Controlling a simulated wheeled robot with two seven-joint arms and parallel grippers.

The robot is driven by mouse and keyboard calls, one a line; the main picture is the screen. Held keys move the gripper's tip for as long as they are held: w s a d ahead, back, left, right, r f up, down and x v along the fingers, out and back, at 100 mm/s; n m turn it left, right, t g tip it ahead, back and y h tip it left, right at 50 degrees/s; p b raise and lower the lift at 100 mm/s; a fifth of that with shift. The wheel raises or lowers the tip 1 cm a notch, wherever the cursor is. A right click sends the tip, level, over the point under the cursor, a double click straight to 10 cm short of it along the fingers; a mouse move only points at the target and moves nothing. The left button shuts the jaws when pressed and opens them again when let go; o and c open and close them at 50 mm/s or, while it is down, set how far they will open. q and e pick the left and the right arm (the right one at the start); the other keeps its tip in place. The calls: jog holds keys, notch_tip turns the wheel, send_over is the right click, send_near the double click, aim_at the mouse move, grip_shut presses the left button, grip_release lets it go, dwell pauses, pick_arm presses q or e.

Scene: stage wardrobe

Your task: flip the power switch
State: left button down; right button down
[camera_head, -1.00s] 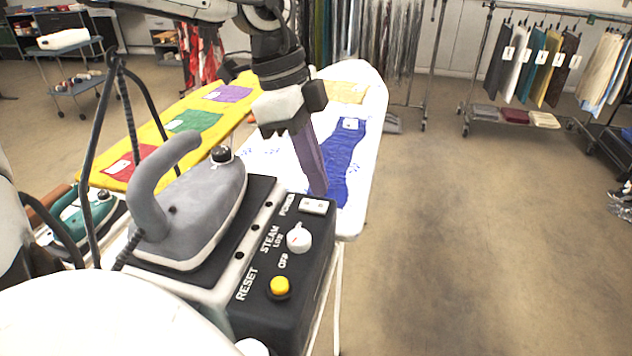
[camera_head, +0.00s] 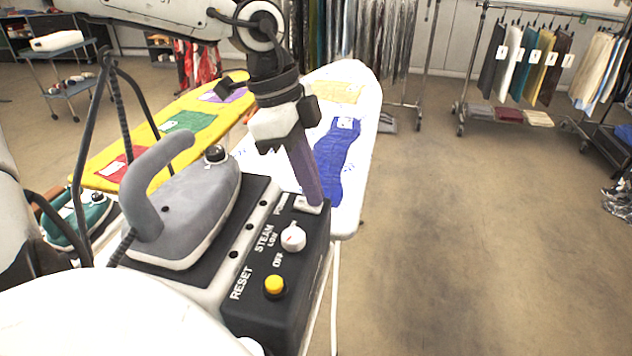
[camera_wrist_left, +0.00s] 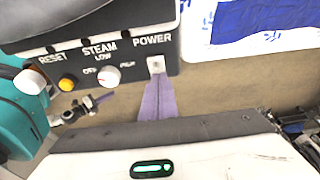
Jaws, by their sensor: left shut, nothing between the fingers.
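The power switch (camera_head: 307,205) is a small white rocker at the far end of the black control panel (camera_head: 262,315). In the left wrist view the switch (camera_wrist_left: 155,64) sits below the word POWER. My left gripper (camera_head: 315,202) is shut and empty, with its purple fingers pointing down. In the head view its fingertips overlap the switch and hide part of it. In the left wrist view the fingertips (camera_wrist_left: 156,78) reach the switch's lower edge. I cannot tell whether they press on it.
A white steam dial (camera_head: 293,238) and a yellow reset button (camera_head: 274,286) share the panel. A grey iron (camera_head: 190,215) stands left of it. A white ironing board (camera_head: 355,170) with a blue cloth lies behind.

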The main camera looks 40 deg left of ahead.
aim_at(298, 199)
pick_arm(q)
jog(key=shift+s+a+f, duration=0.1)
jog(key=shift+a, duration=0.05)
jog(key=shift+s+a, duration=0.35)
jog(key=shift+a, duration=0.3)
jog(key=shift+r+p, duration=0.35)
jog(key=shift+r, duration=0.25)
jog(key=p+v, duration=0.2)
jog(key=v, duration=0.1)
jog(key=shift+w+d+r, duration=0.15)
jog(key=shift+r, duration=0.1)
jog(key=a+b+v, duration=0.1)
jog(key=v, duration=0.8)
jog(key=shift+s+a, duration=0.2)
jog(key=shift+s, duration=0.2)
